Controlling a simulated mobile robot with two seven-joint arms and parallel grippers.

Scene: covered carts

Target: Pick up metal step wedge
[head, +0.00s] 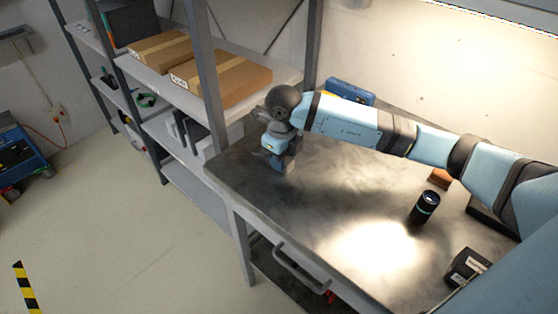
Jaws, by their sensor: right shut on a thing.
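My right arm reaches in from the right across the metal tabletop. My right gripper (284,165) points down near the table's far left edge. It is shut on a small grey piece, which I take to be the metal step wedge (291,169). The fingers and the blue gripper body hide most of it, so its steps cannot be made out. I cannot tell whether it touches the tabletop. My left gripper is not in view.
The metal table (340,205) is mostly clear in the middle. A black cylinder (425,207), a brown block (439,178) and a dark box (466,267) stand at right. A blue case (350,91) is behind my arm. Shelving with cardboard boxes (222,77) stands at left.

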